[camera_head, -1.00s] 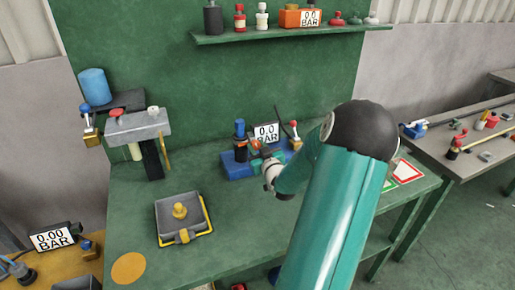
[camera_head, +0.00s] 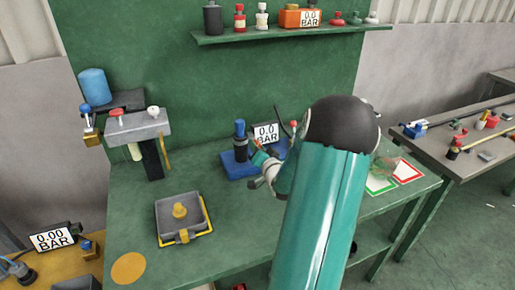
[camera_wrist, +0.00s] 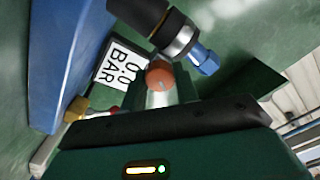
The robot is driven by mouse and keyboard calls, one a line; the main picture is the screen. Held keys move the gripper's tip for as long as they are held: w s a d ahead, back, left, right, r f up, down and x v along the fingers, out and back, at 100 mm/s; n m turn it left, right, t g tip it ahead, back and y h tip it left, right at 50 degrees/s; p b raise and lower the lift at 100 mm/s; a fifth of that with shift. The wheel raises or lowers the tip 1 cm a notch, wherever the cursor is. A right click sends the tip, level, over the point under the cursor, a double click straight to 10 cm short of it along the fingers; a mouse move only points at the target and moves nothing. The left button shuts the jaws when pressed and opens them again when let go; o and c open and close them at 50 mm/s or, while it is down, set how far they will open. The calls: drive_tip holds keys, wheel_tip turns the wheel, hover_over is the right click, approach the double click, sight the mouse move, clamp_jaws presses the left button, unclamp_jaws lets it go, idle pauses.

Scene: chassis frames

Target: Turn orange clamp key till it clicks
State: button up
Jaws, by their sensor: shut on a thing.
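The orange clamp key (camera_wrist: 159,74) shows in the wrist view as a rounded orange end between the fingers of my gripper (camera_wrist: 162,92). My gripper is shut on it. In the head view my gripper (camera_head: 262,158) is at the blue base block (camera_head: 233,168) on the green bench, and the key is mostly hidden by the fingers. A black cylinder with a blue cap (camera_head: 240,140) stands upright on the block beside the gripper. A display (camera_head: 266,133) behind reads 0.0 BAR. The key's exact angle cannot be told.
A grey clamp stand (camera_head: 138,125) is at the back left. Red and green framed cards (camera_head: 408,171) lie right. The front bench surface is mostly clear.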

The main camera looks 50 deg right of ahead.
drive_tip(key=shift+m, duration=0.6)
drive_tip(key=o, duration=1)
drive_tip(key=shift+s, duration=0.1)
drive_tip(key=v, duration=1.3)
drive_tip(key=shift+s+a, duration=0.2)
drive_tip(key=shift+s, duration=0.1)
